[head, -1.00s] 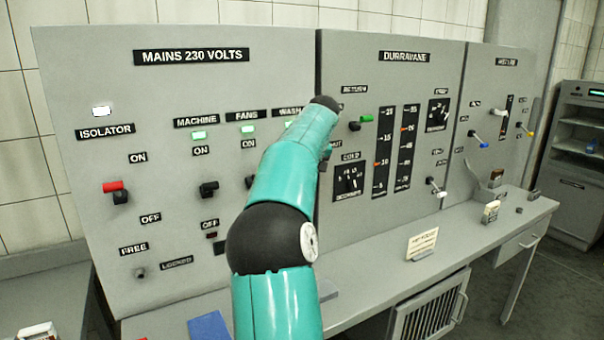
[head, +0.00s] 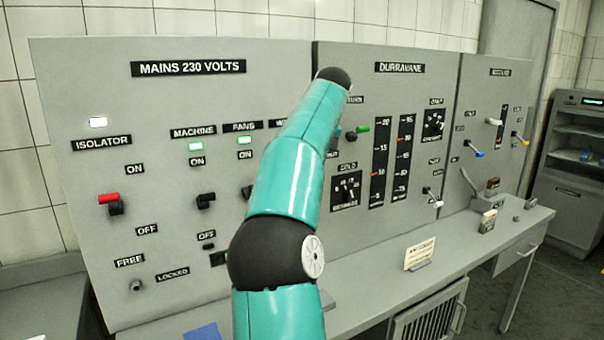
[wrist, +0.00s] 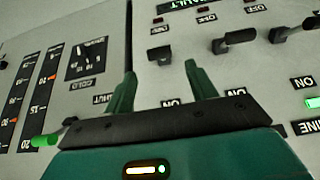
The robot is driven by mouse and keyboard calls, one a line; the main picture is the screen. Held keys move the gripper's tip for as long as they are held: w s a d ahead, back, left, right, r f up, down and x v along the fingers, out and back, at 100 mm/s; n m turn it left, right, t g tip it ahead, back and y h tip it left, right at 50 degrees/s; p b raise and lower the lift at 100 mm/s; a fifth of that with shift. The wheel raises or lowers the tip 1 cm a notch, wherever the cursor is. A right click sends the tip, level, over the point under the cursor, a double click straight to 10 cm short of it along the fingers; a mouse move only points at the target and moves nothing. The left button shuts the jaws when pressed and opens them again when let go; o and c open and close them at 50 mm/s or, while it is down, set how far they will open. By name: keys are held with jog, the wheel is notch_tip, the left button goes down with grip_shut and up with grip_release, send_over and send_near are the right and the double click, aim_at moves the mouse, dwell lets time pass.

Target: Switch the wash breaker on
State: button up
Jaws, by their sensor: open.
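In the wrist view the panel appears upside down. The wash breaker (wrist: 160,55) is a small dark lever at the left end of a row of breakers, and I cannot clearly tell its position. My gripper (wrist: 161,76) is open and empty. Its two dark green fingers point at the panel, with the wash breaker just beyond the gap between them, apart from both. In the head view my arm hides the gripper and the wash breaker; only the start of the wash label (head: 278,123) shows.
The fans breaker (wrist: 235,40) and machine breaker (wrist: 290,28) stand beside it; the machine breaker also shows in the head view (head: 205,200). The machine lamp (head: 196,146) and fans lamp (head: 244,141) glow green. A red isolator lever (head: 109,198) is far left. A green-tipped lever (wrist: 45,140) is near the gripper's left side.

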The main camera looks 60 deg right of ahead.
jog(key=shift+v, duration=2)
jog(key=w+a+r+n+t+h, duration=0.3)
jog(key=w+a+r+t+h, duration=0.1)
jog(key=w+a+r+t, duration=1.1)
jog(key=s+a+f+m+g, duration=0.35)
jog(key=a+f+g, duration=0.45)
jog(key=a+f, duration=1.2)
jog(key=s+a+f+n+g+y, duration=0.3)
jog(key=s+a+f, duration=0.4)
jog(key=a+f, duration=0.2)
jog(key=s+a+f+n+g+y, duration=0.3)
jog(key=s+a+f, duration=0.4)
jog(key=a+f, duration=0.3)
jog(key=shift+s+a+f+n+y, duration=0.3)
jog(key=shift+f+y, duration=0.2)
jog(key=shift+f, duration=0.35)
